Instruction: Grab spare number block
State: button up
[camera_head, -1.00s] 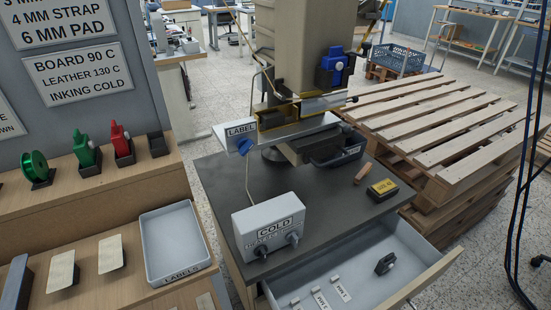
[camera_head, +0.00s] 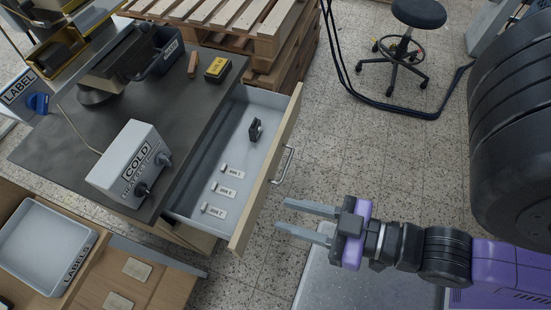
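An open grey drawer (camera_head: 222,166) in the dark-topped bench holds several small things. A small black block-like item (camera_head: 256,130) stands towards its far end. Three small pale pieces with printed tags lie in a row nearer the front: one (camera_head: 223,168), a second (camera_head: 213,187) and a third (camera_head: 205,208). The tag print is too small to read surely, so I cannot tell which item is the spare number block. My gripper (camera_head: 281,215) is open and empty, outside the drawer to the right of its wooden front, fingers pointing left.
The drawer front (camera_head: 266,170) with its metal handle (camera_head: 287,165) stands between my gripper and the drawer's contents. A white COLD control box (camera_head: 128,158) and a yellow-black block (camera_head: 216,69) sit on the bench. Pallets (camera_head: 265,25) stand behind.

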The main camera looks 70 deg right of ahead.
aim_at(217, 71)
jog(key=i+l+u, duration=0.1)
jog(key=l+u, duration=0.15)
jog(key=l, duration=0.4)
jog(key=l+u, duration=0.25)
jog(key=l, duration=0.4)
